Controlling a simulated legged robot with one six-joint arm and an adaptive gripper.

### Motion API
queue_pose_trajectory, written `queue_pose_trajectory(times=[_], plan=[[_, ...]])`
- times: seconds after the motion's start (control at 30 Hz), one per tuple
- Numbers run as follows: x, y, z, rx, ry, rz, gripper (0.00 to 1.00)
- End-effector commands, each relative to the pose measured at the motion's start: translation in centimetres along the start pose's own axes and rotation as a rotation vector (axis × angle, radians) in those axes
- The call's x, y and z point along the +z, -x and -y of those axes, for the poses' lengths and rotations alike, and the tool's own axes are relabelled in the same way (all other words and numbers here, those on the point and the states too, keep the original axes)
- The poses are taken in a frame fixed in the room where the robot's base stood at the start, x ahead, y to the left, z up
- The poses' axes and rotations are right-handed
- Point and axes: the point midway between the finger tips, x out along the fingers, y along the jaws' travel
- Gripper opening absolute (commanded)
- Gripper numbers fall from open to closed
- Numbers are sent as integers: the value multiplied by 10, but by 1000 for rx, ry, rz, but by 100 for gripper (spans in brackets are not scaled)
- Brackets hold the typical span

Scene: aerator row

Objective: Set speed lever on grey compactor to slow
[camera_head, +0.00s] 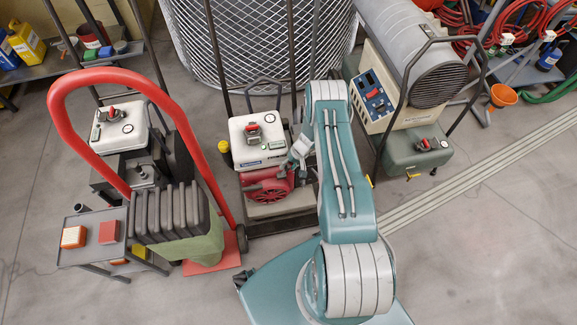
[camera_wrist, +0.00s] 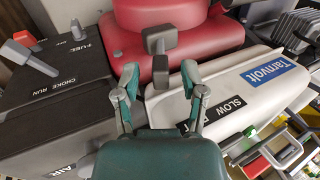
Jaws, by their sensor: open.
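The machine in front of me has a white tank (camera_head: 245,153), a red engine cover (camera_head: 268,190) and a dark base. In the wrist view its red cover (camera_wrist: 205,40) lies beside a pale panel (camera_wrist: 250,85) marked "Tarnvolt" and "SLOW". A grey-brown lever with a block-shaped knob (camera_wrist: 159,41) stands at the cover, just beyond my gripper (camera_wrist: 159,72). The knob lies between the lines of my two spread fingers, with no contact visible. My gripper (camera_head: 299,152) is open and empty at the machine's right side. The lever is not distinct in the head view.
A dark box (camera_wrist: 60,95) marked "FUEL", "CHOKE RUN" and "AIR" carries an orange-tipped lever (camera_wrist: 28,45) and another grey lever. A red hand truck (camera_head: 150,80) stands left, a grey heater (camera_head: 415,60) right. Wire mesh (camera_head: 260,40) stands behind. The floor at lower right is clear.

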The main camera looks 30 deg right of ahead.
Motion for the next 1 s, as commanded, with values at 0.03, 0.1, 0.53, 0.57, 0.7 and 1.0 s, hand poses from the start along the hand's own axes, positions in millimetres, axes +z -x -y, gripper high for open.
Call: queue_pose_trajectory(times=[0.03,0.1,0.53,0.57,0.7,1.0], plan=[[0,0,0,0,0,0,54],[0,0,0,0,0,0,54],[0,0,0,1,0,1,0],[0,0,0,1,0,1,0],[0,0,0,2,0,1,0],[0,-1,1,11,-1,1,0]])
